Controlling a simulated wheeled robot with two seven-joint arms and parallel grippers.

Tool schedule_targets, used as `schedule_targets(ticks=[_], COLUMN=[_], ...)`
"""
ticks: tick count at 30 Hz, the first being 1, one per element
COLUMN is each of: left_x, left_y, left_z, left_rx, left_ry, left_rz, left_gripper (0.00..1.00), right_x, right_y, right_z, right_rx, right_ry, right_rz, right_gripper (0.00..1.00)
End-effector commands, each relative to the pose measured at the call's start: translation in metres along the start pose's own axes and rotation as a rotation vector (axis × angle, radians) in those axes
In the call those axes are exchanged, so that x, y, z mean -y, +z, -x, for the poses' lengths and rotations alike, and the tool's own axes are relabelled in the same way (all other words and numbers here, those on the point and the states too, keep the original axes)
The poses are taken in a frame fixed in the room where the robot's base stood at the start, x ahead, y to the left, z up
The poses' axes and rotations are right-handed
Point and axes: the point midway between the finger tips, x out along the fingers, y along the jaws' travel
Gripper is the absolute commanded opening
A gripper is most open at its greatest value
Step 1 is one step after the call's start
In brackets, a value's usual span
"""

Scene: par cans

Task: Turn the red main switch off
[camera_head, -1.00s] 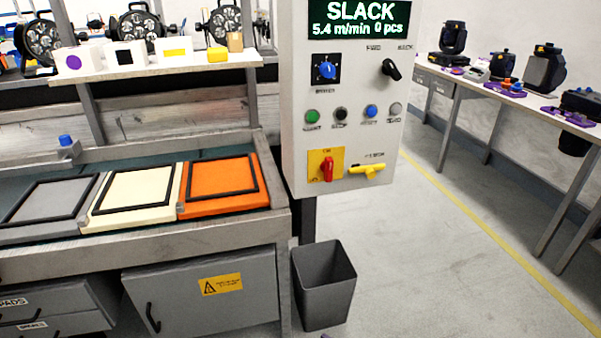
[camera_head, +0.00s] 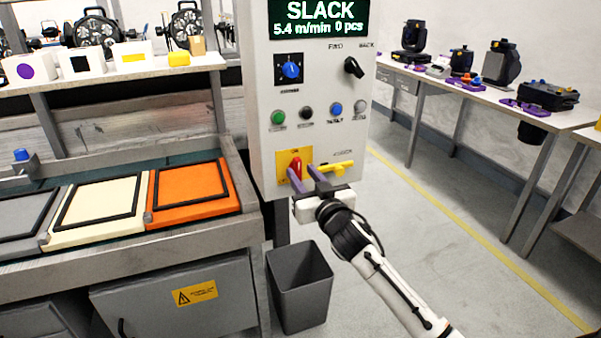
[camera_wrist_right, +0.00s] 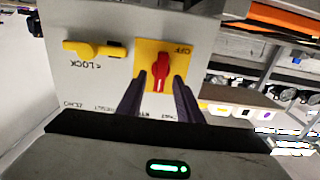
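The red main switch (camera_head: 296,167) sits on a yellow plate low on the white control panel, and its knob stands about upright. It also shows in the right wrist view (camera_wrist_right: 161,68), upside down, with the word OFF on the plate beside it. My right gripper (camera_head: 303,172) is in front of the panel by the switch. In the right wrist view its two purple fingers (camera_wrist_right: 160,83) are apart, one on each side of the red knob. I cannot tell whether they touch it. My left gripper is not in view.
A yellow lock handle (camera_head: 337,167) is just right of the switch. Coloured buttons (camera_head: 335,110) and two knobs are above, under a display (camera_head: 319,20) reading SLACK. A grey bin (camera_head: 300,287) stands below the panel. A bench with an orange pad (camera_head: 190,190) is at left.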

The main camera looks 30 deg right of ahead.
Motion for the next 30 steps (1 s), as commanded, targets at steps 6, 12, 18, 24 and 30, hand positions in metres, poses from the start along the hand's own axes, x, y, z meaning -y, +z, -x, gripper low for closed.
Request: schedule_targets(ticks=[6, 12, 18, 24, 30], left_x=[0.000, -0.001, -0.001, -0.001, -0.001], left_y=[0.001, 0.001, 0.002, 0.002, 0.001], left_z=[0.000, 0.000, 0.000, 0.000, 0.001], left_rx=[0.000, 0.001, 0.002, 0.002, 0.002], left_ry=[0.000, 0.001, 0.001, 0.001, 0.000], left_rz=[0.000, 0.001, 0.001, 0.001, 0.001], left_gripper=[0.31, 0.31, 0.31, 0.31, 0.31], right_x=[0.000, 0.000, 0.000, 0.000, 0.001], right_y=[0.001, 0.001, 0.001, 0.001, 0.001], right_z=[-0.018, -0.019, -0.019, -0.019, -0.019], right_rx=[0.001, 0.002, 0.002, 0.002, 0.002], right_ry=[0.000, -0.001, -0.001, -0.001, -0.001], right_rz=[0.001, 0.000, 0.000, 0.001, 0.023], right_gripper=[0.33, 0.33, 0.14, 0.00, 0.00])
